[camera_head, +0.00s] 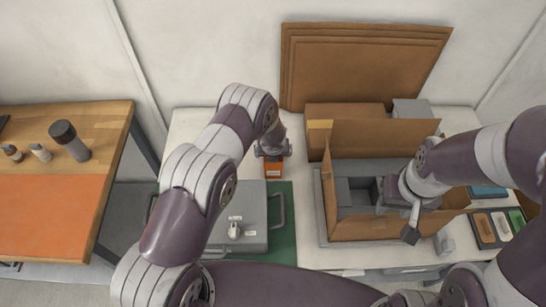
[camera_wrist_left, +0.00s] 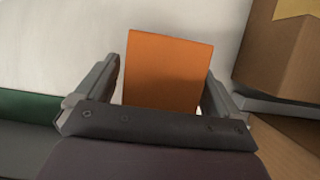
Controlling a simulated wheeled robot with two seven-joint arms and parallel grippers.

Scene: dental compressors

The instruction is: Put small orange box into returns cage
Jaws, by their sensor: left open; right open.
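The small orange box (camera_head: 273,170) stands on the white table in the head view, just behind the green mat. My left gripper (camera_head: 273,155) is over it, pointing down. In the left wrist view the orange box (camera_wrist_left: 168,70) sits between the two open fingers of the left gripper (camera_wrist_left: 163,75), with a gap at least on its right side. My right gripper (camera_head: 397,212) is open at the open cardboard carton (camera_head: 365,228), with one finger over its front edge. I cannot make out a returns cage in either view.
A grey case (camera_head: 240,215) lies on the green mat (camera_head: 283,225) in front of the orange box. A closed cardboard box (camera_head: 345,112) and flat cardboard sheets (camera_head: 365,60) stand behind. A wooden table (camera_head: 100,120) with several small bottles is at left.

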